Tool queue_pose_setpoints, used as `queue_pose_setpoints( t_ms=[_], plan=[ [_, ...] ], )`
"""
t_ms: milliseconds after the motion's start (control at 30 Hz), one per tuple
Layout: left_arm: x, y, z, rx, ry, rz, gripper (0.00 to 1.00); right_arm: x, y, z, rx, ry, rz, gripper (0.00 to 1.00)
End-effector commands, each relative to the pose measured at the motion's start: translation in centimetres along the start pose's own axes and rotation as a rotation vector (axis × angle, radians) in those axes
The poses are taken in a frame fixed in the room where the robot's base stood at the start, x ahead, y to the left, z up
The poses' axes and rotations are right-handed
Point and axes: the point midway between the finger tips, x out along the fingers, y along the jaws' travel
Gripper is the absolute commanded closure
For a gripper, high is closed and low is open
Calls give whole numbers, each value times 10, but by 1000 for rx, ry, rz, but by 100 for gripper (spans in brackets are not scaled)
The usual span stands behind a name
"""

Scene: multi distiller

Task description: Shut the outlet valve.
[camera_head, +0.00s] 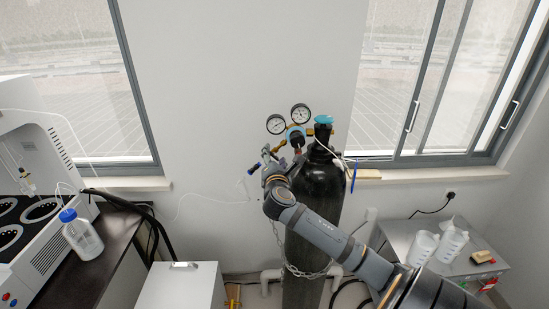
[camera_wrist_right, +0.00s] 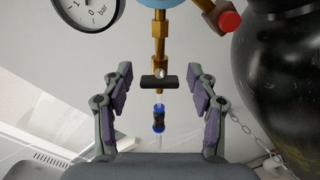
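The outlet valve is a black bar handle (camera_wrist_right: 158,82) on a brass stem below the regulator, with a blue fitting (camera_wrist_right: 158,118) beneath it. My right gripper (camera_wrist_right: 160,76) is open, one finger on each side of the black handle, with a visible gap on both sides. In the head view the right gripper (camera_head: 270,166) is at the regulator, in front of the dark gas cylinder (camera_head: 318,184). My left gripper is not in view.
Two gauges (camera_head: 288,118) sit above the valve. A chain (camera_head: 303,272) goes round the cylinder. A white bottle with a blue cap (camera_head: 82,234) stands on the dark bench at left. White beakers (camera_head: 436,243) stand on the metal table at right.

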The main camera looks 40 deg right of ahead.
Motion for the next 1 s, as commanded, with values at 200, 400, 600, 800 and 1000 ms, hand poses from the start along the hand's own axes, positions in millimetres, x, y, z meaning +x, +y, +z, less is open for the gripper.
queue_pose_setpoints(
  t_ms=[200, 400, 600, 800, 1000],
  plan=[
    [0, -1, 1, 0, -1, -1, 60, 0, 0, 0, 0, 0, 0, 40],
    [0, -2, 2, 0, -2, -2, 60, -20, 0, -1, -2, 2, 2, 40],
    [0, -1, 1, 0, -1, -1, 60, -70, -1, -2, 0, 4, 0, 40],
    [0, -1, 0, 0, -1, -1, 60, -108, -1, -2, 3, 4, -1, 40],
    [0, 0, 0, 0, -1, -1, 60, -120, 0, 0, 0, 0, -1, 40]
  ],
)
